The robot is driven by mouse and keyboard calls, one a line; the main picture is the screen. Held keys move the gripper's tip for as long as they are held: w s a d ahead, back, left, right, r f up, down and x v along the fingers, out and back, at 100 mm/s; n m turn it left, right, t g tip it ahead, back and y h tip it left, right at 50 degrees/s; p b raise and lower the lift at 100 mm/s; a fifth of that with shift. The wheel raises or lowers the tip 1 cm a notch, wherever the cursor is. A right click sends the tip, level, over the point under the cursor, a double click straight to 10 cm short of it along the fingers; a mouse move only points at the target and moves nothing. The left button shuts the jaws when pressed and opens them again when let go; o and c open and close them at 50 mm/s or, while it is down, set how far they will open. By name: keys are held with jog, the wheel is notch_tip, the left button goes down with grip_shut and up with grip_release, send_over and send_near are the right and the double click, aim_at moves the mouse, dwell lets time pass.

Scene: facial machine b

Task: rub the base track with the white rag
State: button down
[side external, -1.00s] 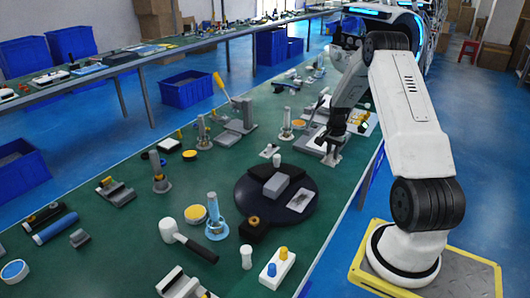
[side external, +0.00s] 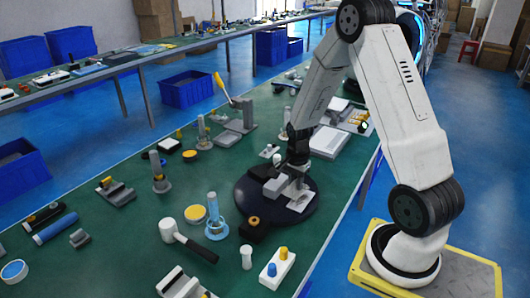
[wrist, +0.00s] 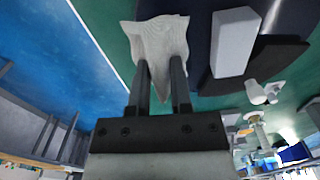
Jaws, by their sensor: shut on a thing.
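My gripper (side external: 298,164) is over the round dark base (side external: 241,205) on the green table. In the wrist view its two fingers (wrist: 160,64) are shut on the white rag (wrist: 158,36), which spreads out beyond the fingertips. The rag (side external: 296,186) hangs low over the right part of the base; I cannot tell whether it touches. A pale flat plate (side external: 298,204), perhaps the base track, lies on the base just in front of the rag, partly covered. A grey block (side external: 275,187) stands on the base left of the rag and shows in the wrist view (wrist: 235,42).
A black part with an orange ring (side external: 253,222) sits at the base's front edge. A grey box (side external: 328,141) is behind. The table's right edge is close.

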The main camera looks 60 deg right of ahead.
send_over(293, 211)
jog(key=shift+d+f, duration=0.15)
jog(key=shift+f, duration=2.9)
notch_tip(293, 211, down, 2)
jog(key=shift+f, duration=0.1)
jog(key=shift+d, duration=5.75)
jog(key=shift+a, duration=5.75)
jog(key=shift+r, duration=4.15)
